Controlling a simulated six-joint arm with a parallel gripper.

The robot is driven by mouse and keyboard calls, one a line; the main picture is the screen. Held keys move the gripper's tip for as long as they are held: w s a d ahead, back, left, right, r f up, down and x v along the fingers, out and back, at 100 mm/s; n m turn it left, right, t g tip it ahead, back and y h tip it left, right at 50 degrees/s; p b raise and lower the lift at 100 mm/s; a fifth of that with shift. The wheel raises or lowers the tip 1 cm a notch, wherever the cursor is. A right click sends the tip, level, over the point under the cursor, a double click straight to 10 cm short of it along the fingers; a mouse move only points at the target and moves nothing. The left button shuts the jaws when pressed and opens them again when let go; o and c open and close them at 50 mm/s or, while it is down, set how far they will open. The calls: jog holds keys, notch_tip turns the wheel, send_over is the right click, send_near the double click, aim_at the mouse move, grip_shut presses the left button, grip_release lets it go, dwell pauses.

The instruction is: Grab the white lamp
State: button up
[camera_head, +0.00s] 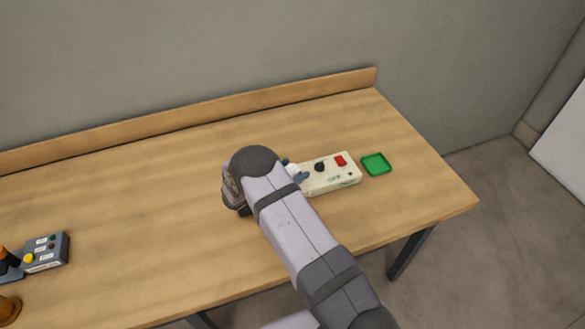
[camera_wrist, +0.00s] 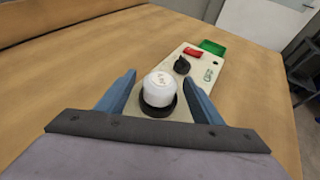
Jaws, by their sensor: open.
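The white lamp (camera_wrist: 160,89) is a short white cap in a black ring on the near end of a cream control box (camera_wrist: 202,68). In the wrist view it stands upright between the two blue-grey fingers of my gripper (camera_wrist: 160,92), which are open, with a gap on each side of it. In the head view a bit of the white lamp (camera_head: 292,169) shows beside my gripper (camera_head: 300,176), at the left end of the cream box (camera_head: 333,182). My arm hides the rest of that end.
The box also has a black knob (camera_head: 319,167) and a red switch (camera_head: 341,160). A green tray (camera_head: 376,164) lies right of it. A grey button box (camera_head: 46,252) stands far left. The wooden table (camera_head: 150,200) is clear between; a low ledge (camera_head: 200,119) runs along the back.

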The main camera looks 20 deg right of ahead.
aim_at(294, 166)
jog(key=shift+w+d+f, duration=0.15)
jog(key=shift+d, duration=0.15)
jog(key=c, duration=1.3)
jog(key=shift+o, duration=0.2)
jog(key=shift+r, duration=0.2)
notch_tip(294, 166, up, 9)
jog(key=b, duration=0.3)
jog(key=shift+f+b, duration=0.2)
jog(key=shift+b, duration=0.1)
jog(key=shift+r, duration=0.5)
jog(key=shift+d, duration=0.1)
